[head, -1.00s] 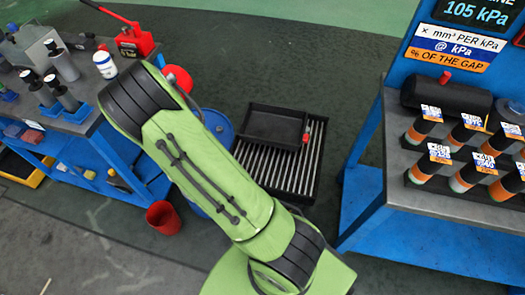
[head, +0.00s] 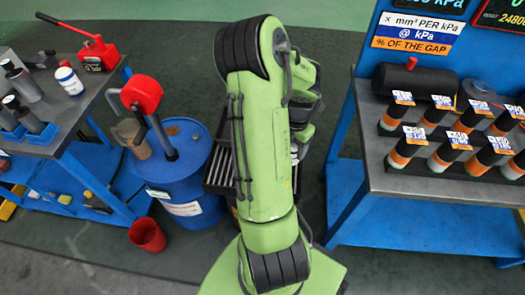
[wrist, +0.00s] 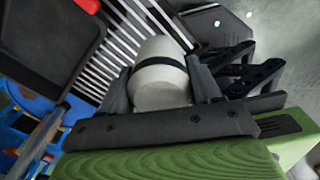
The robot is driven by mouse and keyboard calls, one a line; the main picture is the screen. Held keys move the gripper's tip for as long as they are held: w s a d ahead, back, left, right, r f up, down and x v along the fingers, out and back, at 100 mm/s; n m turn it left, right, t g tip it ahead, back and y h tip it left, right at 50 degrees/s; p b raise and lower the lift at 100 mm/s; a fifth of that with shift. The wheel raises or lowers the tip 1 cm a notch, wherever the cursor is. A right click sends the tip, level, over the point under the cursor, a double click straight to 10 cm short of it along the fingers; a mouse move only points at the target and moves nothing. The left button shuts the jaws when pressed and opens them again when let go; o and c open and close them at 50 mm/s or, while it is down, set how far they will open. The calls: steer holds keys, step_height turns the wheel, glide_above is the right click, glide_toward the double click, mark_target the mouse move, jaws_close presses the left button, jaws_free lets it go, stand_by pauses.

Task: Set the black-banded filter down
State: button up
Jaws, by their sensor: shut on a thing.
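The black-banded filter (wrist: 160,92) is a pale, off-white cylinder with a thin black band around it. In the wrist view my gripper (wrist: 160,68) is shut on it, with one dark finger on each side. Behind the filter in that view are the light bars of a slatted grate (wrist: 118,40); I cannot tell how far the filter is above it. In the head view my green arm covers the gripper and most of the grate (head: 217,168).
A black tray (wrist: 45,45) lies by the grate. A blue drum (head: 190,185) with a red-topped pump stands left of my arm, with a red bucket (head: 147,234) beside it. A bench (head: 375,165) with several orange-banded cylinders is on the right; another bench (head: 75,105) is left.

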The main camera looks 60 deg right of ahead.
step_height(320, 180, down, 10)
steer(key=b, duration=0.3)
steer(key=shift+r, duration=0.2)
steer(key=shift+f+b, duration=0.2)
steer(key=shift+b, duration=0.2)
steer(key=o, duration=1.3)
steer(key=shift+c, duration=0.2)
steer(key=shift+r, duration=0.1)
